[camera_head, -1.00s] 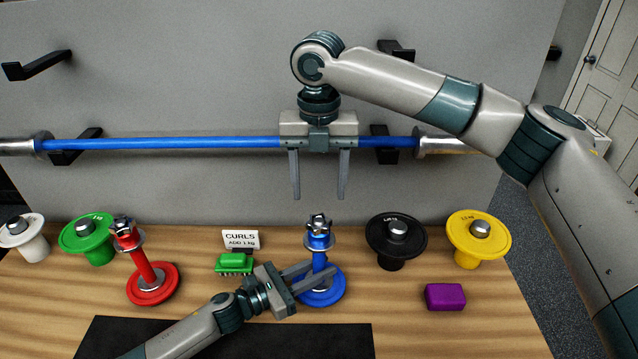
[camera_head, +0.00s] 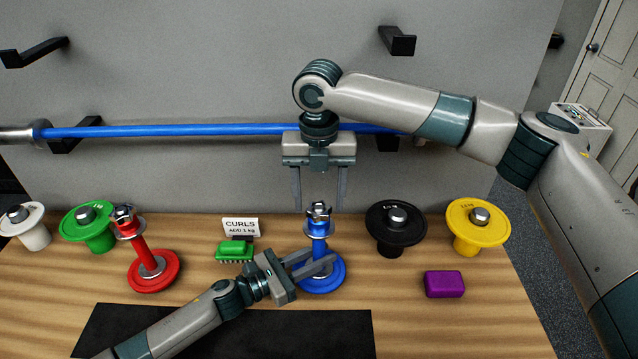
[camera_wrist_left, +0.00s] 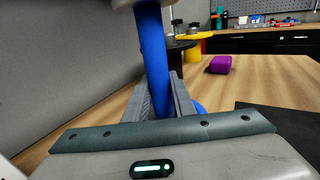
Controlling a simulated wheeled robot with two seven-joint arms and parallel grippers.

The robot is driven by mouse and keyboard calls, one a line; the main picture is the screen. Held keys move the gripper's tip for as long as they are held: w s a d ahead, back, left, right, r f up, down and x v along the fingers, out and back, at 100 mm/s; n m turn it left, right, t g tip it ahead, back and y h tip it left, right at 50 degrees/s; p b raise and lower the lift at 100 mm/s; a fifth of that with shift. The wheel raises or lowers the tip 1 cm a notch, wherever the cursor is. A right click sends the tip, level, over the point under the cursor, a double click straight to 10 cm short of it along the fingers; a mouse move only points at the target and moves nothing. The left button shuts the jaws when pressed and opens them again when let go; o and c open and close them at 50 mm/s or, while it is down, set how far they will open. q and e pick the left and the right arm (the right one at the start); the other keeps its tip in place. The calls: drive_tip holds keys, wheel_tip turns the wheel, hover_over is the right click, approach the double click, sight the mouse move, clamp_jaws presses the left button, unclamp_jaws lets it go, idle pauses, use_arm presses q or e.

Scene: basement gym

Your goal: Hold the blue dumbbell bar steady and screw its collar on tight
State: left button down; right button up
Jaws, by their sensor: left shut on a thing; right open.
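The blue dumbbell bar (camera_head: 319,246) stands upright on its blue plate (camera_head: 335,283) on the bench. Its silver lobed collar (camera_head: 319,212) sits at the top, above a blue-and-silver ring. My left gripper (camera_head: 322,258) is shut on the bar's lower shaft from the left. The left wrist view shows its fingers on both sides of the blue shaft (camera_wrist_left: 154,50); the collar is out of that view. My right gripper (camera_head: 319,205) points down from above, open, with one finger on each side of the collar. I see gaps beside the collar, so it appears not gripped.
A red dumbbell bar (camera_head: 143,250) and green brush (camera_head: 235,250) stand left, near the CURLS sign (camera_head: 241,228). Black (camera_head: 396,220) and yellow (camera_head: 479,220) plates and a purple block (camera_head: 444,284) are right. A long blue bar (camera_head: 200,130) hangs behind.

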drive_tip(key=shift+f, duration=0.7)
drive_tip(key=shift+c, duration=0.3)
